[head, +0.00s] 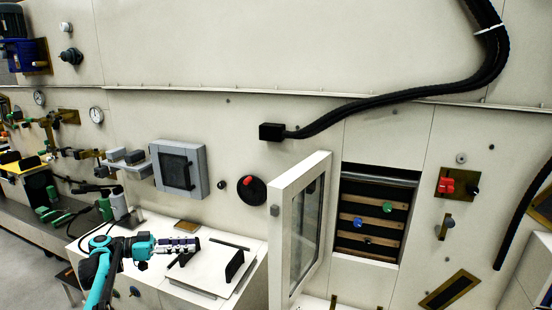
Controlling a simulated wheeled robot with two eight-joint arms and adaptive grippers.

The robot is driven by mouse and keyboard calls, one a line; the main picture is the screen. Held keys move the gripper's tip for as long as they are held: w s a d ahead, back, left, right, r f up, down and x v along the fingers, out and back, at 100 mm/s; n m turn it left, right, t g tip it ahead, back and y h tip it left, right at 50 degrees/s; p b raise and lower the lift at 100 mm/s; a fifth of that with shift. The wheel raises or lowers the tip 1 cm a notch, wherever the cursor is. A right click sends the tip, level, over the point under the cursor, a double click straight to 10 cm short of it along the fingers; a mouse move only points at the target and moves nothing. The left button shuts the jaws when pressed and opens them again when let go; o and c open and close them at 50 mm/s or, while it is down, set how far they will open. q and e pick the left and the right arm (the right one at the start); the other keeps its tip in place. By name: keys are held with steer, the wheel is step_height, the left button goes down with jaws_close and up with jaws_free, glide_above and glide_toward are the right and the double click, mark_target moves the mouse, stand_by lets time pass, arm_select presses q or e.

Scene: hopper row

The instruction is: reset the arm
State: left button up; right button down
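My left gripper (190,250) is at the end of my teal and black arm, which comes in from the lower left. It hovers in front of or over a white bench top (205,280), and I cannot tell the gap. Its fingers are small and dark against dark parts behind them, so their opening is unclear. I see no object clearly held. My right gripper is not in view.
A dark bar and black upright piece (234,265) are just right of the gripper. A white cabinet door (299,230) stands open, beside a shelved recess (372,215). A grey box (180,169) and red-knobbed dial (251,189) are on the wall.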

arm_select(q)
steer(key=s+d+r+n+y, duration=0.2)
steer(key=s+d+n+y, duration=0.55)
steer(key=s+d, duration=0.55)
steer(key=s+a+f+n+t+y, duration=0.1)
steer(key=s+f+y, duration=0.3)
steer(key=s, duration=0.8)
steer(key=s+a+f+n+t+y, duration=0.1)
steer(key=s+f+n+y, duration=0.3)
steer(key=s, duration=0.8)
step_height(320, 180, down, 2)
steer(key=shift+f, duration=0.1)
